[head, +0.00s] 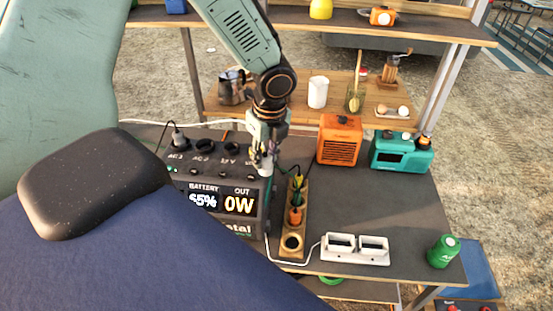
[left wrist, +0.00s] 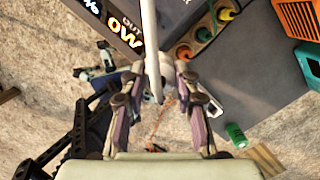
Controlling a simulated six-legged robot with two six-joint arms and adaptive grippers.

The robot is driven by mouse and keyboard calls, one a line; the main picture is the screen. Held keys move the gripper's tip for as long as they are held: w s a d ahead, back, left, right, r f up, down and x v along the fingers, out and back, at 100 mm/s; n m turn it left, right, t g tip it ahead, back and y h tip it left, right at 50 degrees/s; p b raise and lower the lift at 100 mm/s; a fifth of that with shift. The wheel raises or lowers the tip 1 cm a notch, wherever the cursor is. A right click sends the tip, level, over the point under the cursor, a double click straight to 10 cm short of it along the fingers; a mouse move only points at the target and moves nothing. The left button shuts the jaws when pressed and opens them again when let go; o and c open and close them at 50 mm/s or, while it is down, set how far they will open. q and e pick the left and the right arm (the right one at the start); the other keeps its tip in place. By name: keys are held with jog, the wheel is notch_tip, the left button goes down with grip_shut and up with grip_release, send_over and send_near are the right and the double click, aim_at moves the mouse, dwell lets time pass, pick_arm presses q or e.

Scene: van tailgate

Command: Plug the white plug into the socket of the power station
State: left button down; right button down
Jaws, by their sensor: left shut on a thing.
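The power station (head: 223,228) is a dark box whose display reads 65% battery and 0W out; a row of sockets (head: 203,146) runs along its top. My left gripper (head: 264,155) is above the right end of that top, fingers down, shut on the white plug (head: 263,166). In the left wrist view, a pale cable (left wrist: 150,35) runs between the fingers (left wrist: 156,85), near the power station (left wrist: 108,22). The fingers hide much of the plug, and I cannot tell whether it touches a socket. My right gripper is not in view.
A wooden holder (head: 292,243) with coloured plugs stands right of the station. A white power strip (head: 355,249), orange box (head: 340,139), teal radio (head: 402,153) and green can (head: 443,251) share the grey table (head: 400,208).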

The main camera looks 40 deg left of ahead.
pick_arm(q)
jog(key=a+p, duration=0.3)
jog(key=a, duration=2.2)
jog(key=shift+w+a+p, duration=0.3)
jog(key=shift+w+p, duration=0.05)
jog(key=shift+w, duration=0.05)
jog(key=shift+d, duration=0.1)
